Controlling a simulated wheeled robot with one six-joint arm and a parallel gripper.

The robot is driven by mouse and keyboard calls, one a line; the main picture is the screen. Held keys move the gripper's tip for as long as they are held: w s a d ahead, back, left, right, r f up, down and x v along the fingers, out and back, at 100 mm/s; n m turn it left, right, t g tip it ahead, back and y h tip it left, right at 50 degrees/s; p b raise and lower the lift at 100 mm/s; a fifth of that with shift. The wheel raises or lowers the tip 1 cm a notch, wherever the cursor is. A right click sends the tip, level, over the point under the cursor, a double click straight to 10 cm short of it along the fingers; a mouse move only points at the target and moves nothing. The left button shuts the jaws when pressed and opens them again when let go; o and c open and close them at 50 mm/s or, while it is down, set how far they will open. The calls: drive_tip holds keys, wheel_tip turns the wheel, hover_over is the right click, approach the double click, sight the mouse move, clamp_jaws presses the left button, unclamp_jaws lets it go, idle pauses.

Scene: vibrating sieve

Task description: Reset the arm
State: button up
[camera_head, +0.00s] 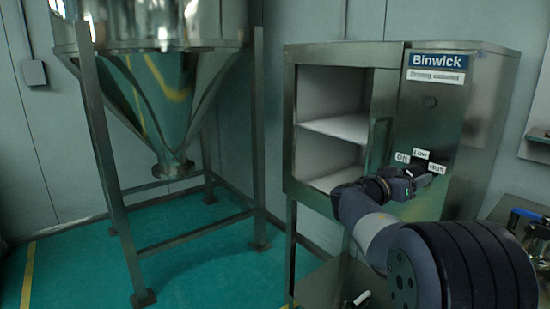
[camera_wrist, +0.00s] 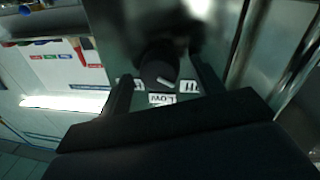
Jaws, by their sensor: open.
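My gripper (camera_head: 432,174) is at the front of a steel drying cabinet (camera_head: 487,120), beside its Off, Low and High labels. In the wrist view, my gripper (camera_wrist: 160,92) has its two dark fingers apart, one on each side of a black round knob (camera_wrist: 160,68) with a white pointer mark. The Low label (camera_wrist: 162,99) shows just below the knob between the fingers. I cannot tell whether the fingers touch the knob. In the head view my gripper and arm hide the knob.
The cabinet's left compartment is open with a white shelf (camera_head: 340,127) inside; a door handle (camera_head: 379,143) stands close to my gripper. A large steel hopper (camera_head: 165,90) on legs stands at the left. Green floor (camera_head: 205,240) is clear between. A bench (camera_head: 500,212) edges in at the right.

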drive_tip(key=shift+r+m+p, duration=0.25)
drive_tip(key=shift+m+p, duration=0.65)
drive_tip(key=shift+p, duration=0.2)
drive_tip(key=shift+m+p, duration=0.3)
drive_tip(key=shift+p, duration=0.1)
drive_tip(key=shift+f, duration=0.2)
drive_tip(key=shift+s+r, duration=0.1)
